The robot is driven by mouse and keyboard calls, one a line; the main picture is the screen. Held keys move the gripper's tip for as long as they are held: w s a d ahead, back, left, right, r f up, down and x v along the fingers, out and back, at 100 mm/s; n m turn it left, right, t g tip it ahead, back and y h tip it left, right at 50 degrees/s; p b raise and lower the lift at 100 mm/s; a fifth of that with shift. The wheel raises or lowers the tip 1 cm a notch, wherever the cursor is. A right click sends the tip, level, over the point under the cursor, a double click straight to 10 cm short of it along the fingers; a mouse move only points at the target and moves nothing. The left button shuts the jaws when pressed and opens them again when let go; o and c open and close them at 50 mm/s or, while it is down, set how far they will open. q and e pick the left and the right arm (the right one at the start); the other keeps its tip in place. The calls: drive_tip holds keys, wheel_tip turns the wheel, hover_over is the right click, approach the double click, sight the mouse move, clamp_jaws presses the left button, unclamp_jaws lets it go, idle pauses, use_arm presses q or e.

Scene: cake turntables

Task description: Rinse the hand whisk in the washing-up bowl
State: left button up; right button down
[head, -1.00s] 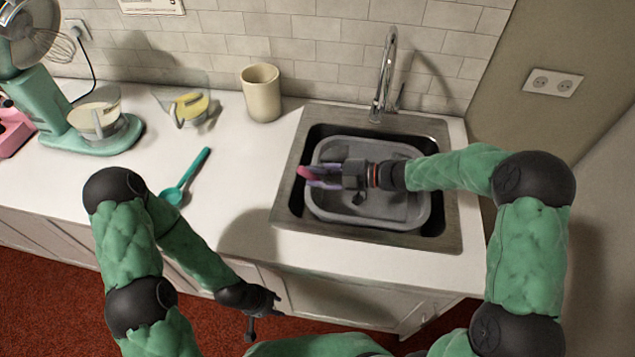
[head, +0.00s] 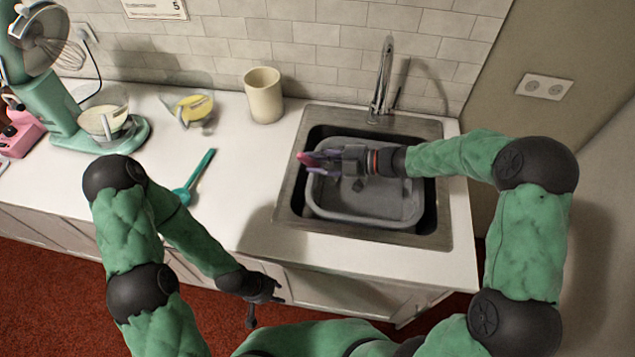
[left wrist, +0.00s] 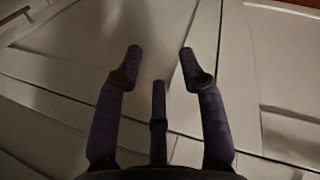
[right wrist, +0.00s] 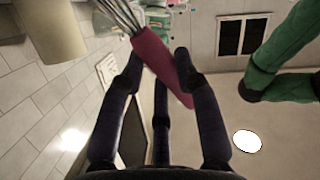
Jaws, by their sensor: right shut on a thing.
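The hand whisk shows its magenta handle (right wrist: 160,62) and wire loops (right wrist: 120,14) in the right wrist view. My right gripper (head: 318,160) is shut on the handle, whose pink end (head: 303,158) shows between the fingers in the head view. The wires are hidden there. The grey washing-up bowl (head: 350,217) sits in the sink. My right gripper is over its back left part; I cannot tell how high. My left gripper (head: 278,290) is low in front of the counter. Its fingers (left wrist: 160,65) are apart and empty in the left wrist view.
The tap (head: 383,80) stands behind the sink (head: 440,235). A beige pot (head: 263,95), a glass bowl with yellow contents (head: 190,108), a teal spoon (head: 195,180) and a green stand mixer (head: 60,115) are on the counter. The counter's front left is clear.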

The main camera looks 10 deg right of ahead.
wheel_tip(320, 180, up, 10)
drive_tip(key=p, duration=0.8)
drive_tip(key=shift+p, duration=0.3)
idle(2.0)
wheel_tip(320, 180, up, 4)
drive_tip(key=p, duration=0.4)
drive_tip(key=shift+f, duration=0.1)
drive_tip(key=shift+a, duration=0.1)
idle(0.6)
